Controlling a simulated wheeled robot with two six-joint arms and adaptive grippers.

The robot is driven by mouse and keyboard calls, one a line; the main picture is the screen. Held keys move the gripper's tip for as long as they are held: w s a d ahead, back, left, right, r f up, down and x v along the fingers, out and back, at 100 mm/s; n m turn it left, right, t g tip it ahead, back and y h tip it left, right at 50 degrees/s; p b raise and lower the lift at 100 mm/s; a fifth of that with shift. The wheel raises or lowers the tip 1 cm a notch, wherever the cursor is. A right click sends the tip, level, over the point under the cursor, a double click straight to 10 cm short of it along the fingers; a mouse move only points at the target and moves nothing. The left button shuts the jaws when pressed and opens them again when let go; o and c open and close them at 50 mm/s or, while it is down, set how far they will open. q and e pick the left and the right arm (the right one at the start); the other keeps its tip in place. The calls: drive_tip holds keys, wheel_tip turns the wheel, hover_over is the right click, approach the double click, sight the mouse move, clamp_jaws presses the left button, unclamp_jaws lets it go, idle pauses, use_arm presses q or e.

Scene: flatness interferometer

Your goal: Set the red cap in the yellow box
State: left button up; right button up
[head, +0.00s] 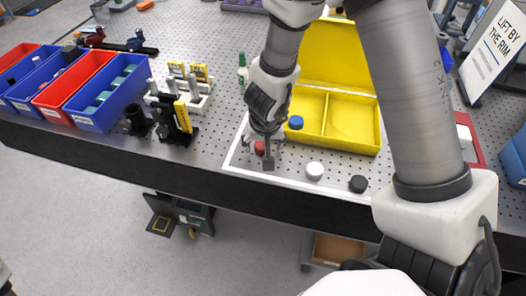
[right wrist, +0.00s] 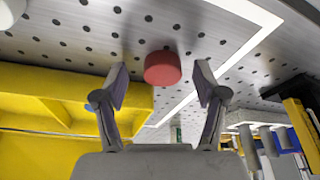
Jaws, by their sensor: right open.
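The red cap (head: 260,147) sits on the perforated table inside a white outlined area, in front of the yellow box. My right gripper (head: 264,150) is right at it in the head view and partly hides it. In the right wrist view the red cap (right wrist: 162,68) lies between the two spread fingertips of my right gripper (right wrist: 162,88), with a gap on each side. The yellow box (head: 352,120) has its lid up and a divider inside; it also shows in the right wrist view (right wrist: 60,95). My left gripper is not in view.
A blue cap (head: 296,122) is at the yellow box's left front. A white cap (head: 315,171) and a black cap (head: 358,184) stand on the table to the right. Blue and red bins (head: 108,96) stand at the left. A small white rack (head: 185,92) stands left of the outlined area.

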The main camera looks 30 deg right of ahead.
drive_tip(key=shift+w+f, duration=0.5)
drive_tip(key=shift+w, duration=0.4)
drive_tip(key=shift+s+r, duration=0.45)
drive_tip(key=shift+s, duration=0.3)
drive_tip(key=c, duration=0.8)
drive_tip(key=shift+w+f, duration=0.2)
drive_tip(key=shift+w, duration=0.2)
drive_tip(key=shift+d+r, duration=0.1)
drive_tip(key=shift+c, duration=0.5)
